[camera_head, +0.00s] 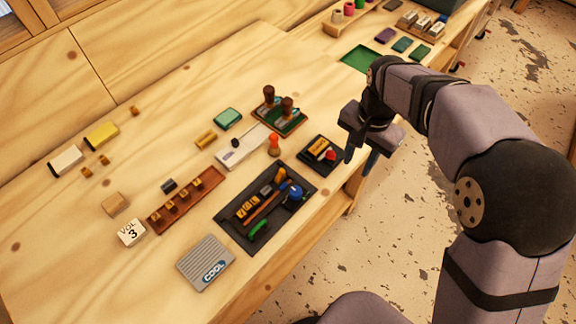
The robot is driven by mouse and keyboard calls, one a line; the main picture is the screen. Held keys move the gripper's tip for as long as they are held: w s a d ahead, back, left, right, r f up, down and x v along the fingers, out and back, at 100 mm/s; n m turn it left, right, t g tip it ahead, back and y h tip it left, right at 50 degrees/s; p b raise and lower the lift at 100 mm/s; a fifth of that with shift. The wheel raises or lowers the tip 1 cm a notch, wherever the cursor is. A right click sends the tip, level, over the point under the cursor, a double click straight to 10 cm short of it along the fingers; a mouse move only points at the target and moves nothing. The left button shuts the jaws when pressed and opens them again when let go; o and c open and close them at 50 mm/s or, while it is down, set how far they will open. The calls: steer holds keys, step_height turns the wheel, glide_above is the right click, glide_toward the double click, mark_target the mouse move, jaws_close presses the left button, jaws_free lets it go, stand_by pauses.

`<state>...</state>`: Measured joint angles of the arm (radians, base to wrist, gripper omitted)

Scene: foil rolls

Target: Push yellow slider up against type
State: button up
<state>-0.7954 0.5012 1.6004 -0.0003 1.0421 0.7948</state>
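A small black tray (330,165) near the table's front edge holds a yellow block (318,148) and a red knob (330,155). A larger black tray (236,229) holds several gold type pieces (247,206), a brown strip, a blue round piece (293,192), a green piece (258,229) and an orange-yellow piece (280,176). I cannot tell for sure which yellow piece is the slider. My gripper (360,158) is just right of the small tray, fingers pointing down and apart, with nothing seen between them.
A reddish rack (186,200) holds several gold pieces. The table's left front is clear.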

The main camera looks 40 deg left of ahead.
glide_above(282, 171)
steer(key=shift+a+f, duration=0.1)
steer(key=shift+f, duration=0.6)
steer(key=shift+w+f+p, duration=0.1)
steer(key=shift+f+p, duration=1.3)
steer(key=shift+f, duration=2.2)
jaws_close()
